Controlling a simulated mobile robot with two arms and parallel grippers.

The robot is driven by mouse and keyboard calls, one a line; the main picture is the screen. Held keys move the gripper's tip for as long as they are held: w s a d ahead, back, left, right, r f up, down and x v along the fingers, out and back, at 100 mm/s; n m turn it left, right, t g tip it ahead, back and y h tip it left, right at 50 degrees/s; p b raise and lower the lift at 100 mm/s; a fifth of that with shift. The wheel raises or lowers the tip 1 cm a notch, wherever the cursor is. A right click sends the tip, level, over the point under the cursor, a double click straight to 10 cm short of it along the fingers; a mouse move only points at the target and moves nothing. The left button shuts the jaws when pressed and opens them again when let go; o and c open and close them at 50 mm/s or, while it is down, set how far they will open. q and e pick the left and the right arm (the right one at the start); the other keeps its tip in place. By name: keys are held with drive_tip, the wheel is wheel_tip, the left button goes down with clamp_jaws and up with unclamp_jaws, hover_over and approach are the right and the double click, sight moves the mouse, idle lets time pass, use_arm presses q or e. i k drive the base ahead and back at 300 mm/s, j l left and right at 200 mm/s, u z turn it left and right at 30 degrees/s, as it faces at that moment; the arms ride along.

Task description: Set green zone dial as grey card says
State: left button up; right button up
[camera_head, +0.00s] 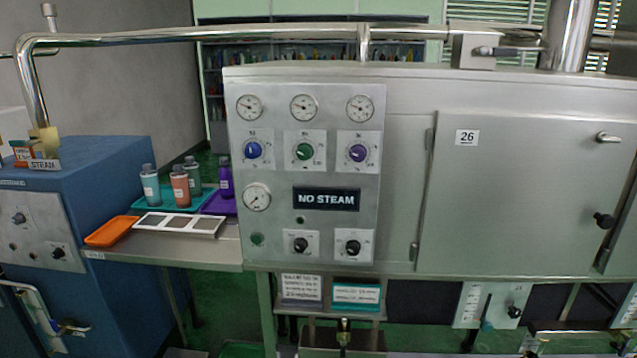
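The green zone dial (304,151) is the middle of three coloured dials on the steel control panel. Its scale marks and setting are too small to read. The grey card (301,288) hangs below the panel, left of a teal card (356,294). The grey card carries several lines of print that I cannot read from here. Neither of my grippers shows in the head view.
A blue dial (253,150) and a purple dial (358,153) flank the green one. Gauges sit above, with a NO STEAM sign (326,199) and black knobs below. A side shelf (160,249) at left holds bottles and trays. A blue machine (100,215) stands farther left.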

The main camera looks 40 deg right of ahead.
sight(305, 151)
drive_tip(key=z, duration=1.05)
